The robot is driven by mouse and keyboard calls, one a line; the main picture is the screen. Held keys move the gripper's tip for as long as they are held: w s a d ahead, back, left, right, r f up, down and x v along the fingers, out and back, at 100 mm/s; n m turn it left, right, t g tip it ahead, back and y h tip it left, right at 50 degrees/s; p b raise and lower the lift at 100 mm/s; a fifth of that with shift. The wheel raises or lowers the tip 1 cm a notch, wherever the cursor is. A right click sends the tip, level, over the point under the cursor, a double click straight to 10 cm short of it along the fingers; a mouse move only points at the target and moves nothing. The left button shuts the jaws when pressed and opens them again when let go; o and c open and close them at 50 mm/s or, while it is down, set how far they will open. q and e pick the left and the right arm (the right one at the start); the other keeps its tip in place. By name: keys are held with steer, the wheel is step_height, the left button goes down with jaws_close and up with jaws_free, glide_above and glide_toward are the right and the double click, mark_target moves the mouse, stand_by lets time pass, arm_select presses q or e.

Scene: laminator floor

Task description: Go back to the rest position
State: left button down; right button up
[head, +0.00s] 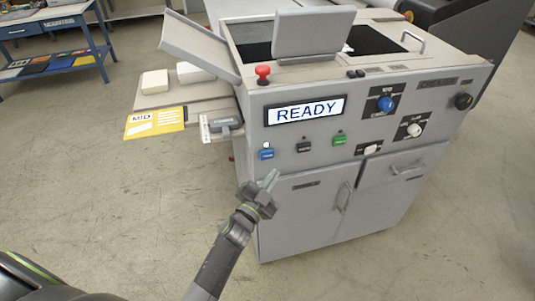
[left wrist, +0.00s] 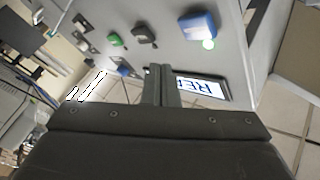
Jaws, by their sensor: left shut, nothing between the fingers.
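My left gripper (head: 268,185) is shut and empty in the head view, in front of the machine's front face, just below the blue button (head: 266,154). In the left wrist view the closed fingers (left wrist: 161,85) point toward the machine's panel, with the blue button (left wrist: 197,26) to their upper right. A small green-white light glows beside that button. The laminator (head: 345,110) is a grey cabinet whose display (head: 305,110) reads READY. My right gripper is in neither view.
A side shelf (head: 195,97) on the machine's left holds white blocks and a yellow card (head: 155,122). A red mushroom button (head: 263,75) stands on the top edge. A blue workbench (head: 50,40) is at the back left. The floor left of the machine is clear.

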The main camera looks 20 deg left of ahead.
arm_select(q)
steer(key=shift+s+d, duration=0.4)
steer(key=shift+s, duration=0.2)
steer(key=s+a+f+n+g+y, duration=0.1)
steer(key=s+a+f+n+g, duration=0.15)
steer(key=s+f, duration=0.55)
steer(key=s+a+f+n+g+y, duration=0.1)
steer(key=s+a+f+g+y, duration=0.15)
steer(key=f, duration=0.95)
steer(key=s+a+f+n+g+y, duration=0.1)
steer(key=s+a+f+n+g, duration=0.2)
steer(key=s+f, duration=0.5)
steer(key=s+a+f+n+g, duration=0.2)
steer(key=s+f+g, duration=0.3)
steer(key=s, duration=1)
steer(key=s+a+f+n+g, duration=0.1)
steer(key=s+a+f+g, duration=0.3)
steer(key=s+f, duration=0.7)
steer(key=s+g, duration=0.1)
steer(key=s, duration=0.3)
steer(key=shift+s+f+n, duration=0.2)
steer(key=shift+f+n, duration=0.15)
steer(key=shift+f, duration=0.05)
